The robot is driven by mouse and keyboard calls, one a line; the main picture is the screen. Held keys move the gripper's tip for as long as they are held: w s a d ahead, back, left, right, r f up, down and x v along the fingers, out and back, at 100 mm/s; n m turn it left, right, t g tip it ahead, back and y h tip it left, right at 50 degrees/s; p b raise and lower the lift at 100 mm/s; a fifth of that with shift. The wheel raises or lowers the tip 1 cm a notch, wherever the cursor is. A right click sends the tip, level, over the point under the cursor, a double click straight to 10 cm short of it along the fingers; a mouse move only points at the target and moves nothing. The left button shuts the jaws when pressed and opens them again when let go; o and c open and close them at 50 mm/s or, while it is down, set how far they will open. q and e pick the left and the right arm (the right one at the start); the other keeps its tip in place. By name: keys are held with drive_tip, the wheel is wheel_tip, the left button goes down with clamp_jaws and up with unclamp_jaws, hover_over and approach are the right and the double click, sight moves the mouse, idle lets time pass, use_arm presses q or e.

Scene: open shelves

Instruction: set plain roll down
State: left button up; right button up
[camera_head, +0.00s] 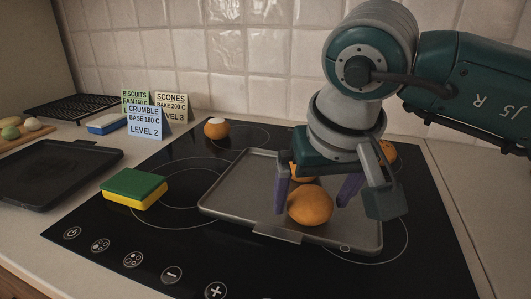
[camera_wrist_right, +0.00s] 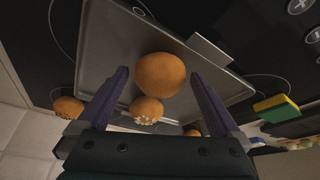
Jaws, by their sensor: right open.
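The plain roll (camera_head: 310,206) is a smooth orange-brown ball that appears to rest on the grey baking tray (camera_head: 235,190) on the hob. It also shows in the right wrist view (camera_wrist_right: 160,74). My right gripper (camera_head: 311,198) points down over the tray, its purple fingers open on either side of the roll. In the right wrist view, gaps show between the roll and both fingertips (camera_wrist_right: 158,76). A roll with white bits on top (camera_wrist_right: 146,109) sits beside the plain roll; in the head view it is partly hidden behind my gripper. My left gripper is not in view.
A white-topped roll (camera_head: 217,129) stands behind the tray, and another roll (camera_head: 388,152) is partly hidden at right. A green-yellow sponge (camera_head: 134,188) lies left. Recipe cards (camera_head: 145,121) stand behind a dark tray (camera_head: 45,177). The tray's left part is bare.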

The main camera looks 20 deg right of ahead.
drive_tip(key=v, duration=1.1)
drive_tip(key=shift+s+r+p, duration=0.2)
drive_tip(key=shift+r+p, duration=0.15)
